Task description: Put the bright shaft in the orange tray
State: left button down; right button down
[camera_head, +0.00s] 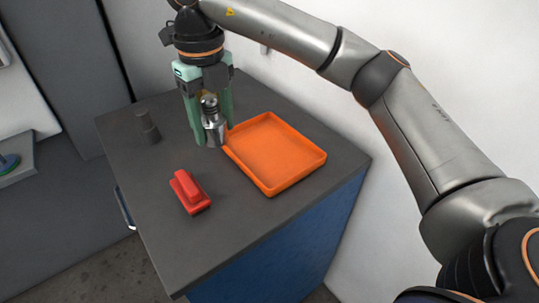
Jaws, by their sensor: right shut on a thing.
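My right gripper (211,122) points down with its green fingers shut on the bright shaft (213,128), a shiny silver stepped cylinder held roughly upright. The shaft is just left of the near-left wall of the orange tray (297,179), close to its left corner. I cannot tell whether the shaft's lower end touches the table or the tray's rim. The orange tray is shallow, and its visible floor is empty. My left gripper is not in view.
The dark grey cabinet top (240,229) carries everything. A dark grey stepped cylinder (148,128) stands at the left. A red block-like object (188,192) lies in front of the tray. A white wall is behind on the right. The top's front area is clear.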

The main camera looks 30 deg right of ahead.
jog(key=shift+r+m, duration=0.2)
jog(key=shift+m, duration=0.4)
jog(key=d+f, duration=0.4)
jog(key=d, duration=0.4)
send_near(277, 159)
jog(key=shift+a+f, duration=0.6)
jog(key=shift+a, duration=0.05)
jog(key=shift+d+f, duration=0.55)
jog(key=shift+f, duration=0.1)
notch_tip(277, 159, down, 2)
jog(key=shift+s+d+f, duration=0.1)
jog(key=shift+d+f, duration=0.05)
jog(key=shift+f, duration=0.55)
